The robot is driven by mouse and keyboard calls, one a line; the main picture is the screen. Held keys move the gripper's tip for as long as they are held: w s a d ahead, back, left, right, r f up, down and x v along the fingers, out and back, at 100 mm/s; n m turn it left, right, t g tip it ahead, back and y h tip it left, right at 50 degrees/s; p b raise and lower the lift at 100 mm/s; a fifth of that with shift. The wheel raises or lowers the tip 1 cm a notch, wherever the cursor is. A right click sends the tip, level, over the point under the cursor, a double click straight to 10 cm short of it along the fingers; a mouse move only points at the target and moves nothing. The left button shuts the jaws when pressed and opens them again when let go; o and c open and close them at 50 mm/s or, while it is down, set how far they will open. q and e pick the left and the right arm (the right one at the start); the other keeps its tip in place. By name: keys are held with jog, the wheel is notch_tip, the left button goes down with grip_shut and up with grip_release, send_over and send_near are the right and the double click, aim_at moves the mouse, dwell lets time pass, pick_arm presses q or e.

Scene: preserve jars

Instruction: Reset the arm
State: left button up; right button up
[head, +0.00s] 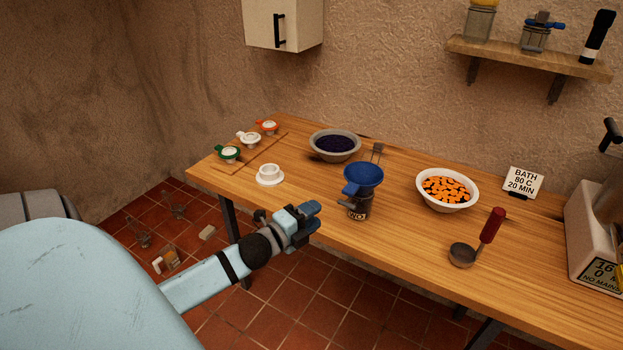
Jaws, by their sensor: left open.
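My left arm reaches in from the lower left in the head view. Its gripper (309,217) is open, with nothing seen between its fingers. It is at the front edge of the wooden table (400,240), left of a jar (357,207) with a blue funnel (363,178) on top. I cannot tell its exact height over the table edge. My right gripper is not in view.
A white cup-like piece (270,174), a bowl of dark fruit (335,145), a bowl of orange pieces (447,189) and a red-handled ladle (480,240) stand on the table. Several small lidded items are at its left end. A white box (594,240) stands at right.

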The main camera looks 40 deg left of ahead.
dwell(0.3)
pick_arm(q)
jog(key=s+d+f+n+g+p, duration=0.1)
jog(key=s+d+f+n+g, duration=0.1)
jog(key=s+d+f+n, duration=0.3)
jog(key=s+d+f+n+g+h+p, duration=0.1)
jog(key=s+d+f+n, duration=0.3)
jog(key=d, duration=0.6)
jog(key=s+d+f+n+g+h+p, duration=0.1)
jog(key=s+d+f+n+g+p, duration=0.2)
jog(key=s+d+f+n+g, duration=0.1)
jog(key=s+d+f+n, duration=0.1)
jog(key=s+d+n, duration=0.1)
jog(key=s+d, duration=0.1)
jog(key=shift+s+d+f+n, duration=0.35)
jog(key=shift+d+n, duration=0.05)
jog(key=shift+a, duration=0.1)
